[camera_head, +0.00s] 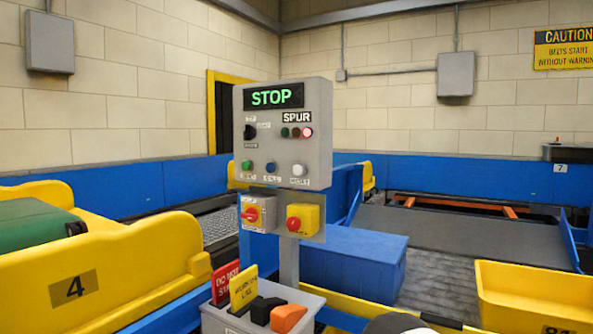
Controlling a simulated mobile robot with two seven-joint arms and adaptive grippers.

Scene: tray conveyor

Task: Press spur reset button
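A grey control panel (283,150) stands on a post in the middle of the head view. Its display (274,96) reads STOP in green. Below the SPUR label are three small lamps (295,132), the right one bright red. A black selector knob (250,132) is on the left. The lower row has a green button (247,165), a blue button (270,167) and a white button (299,170). Their labels are too small to read surely, so I cannot tell which is the reset. Neither gripper is in view.
Two red-knobbed switches (251,214) (303,220) sit below the panel. A grey holder (316,300) with tags and black and orange items stands in front. A yellow-sided tray (150,262) numbered 4 is left, a yellow bin (535,298) right, and a blue box (365,265) behind the post.

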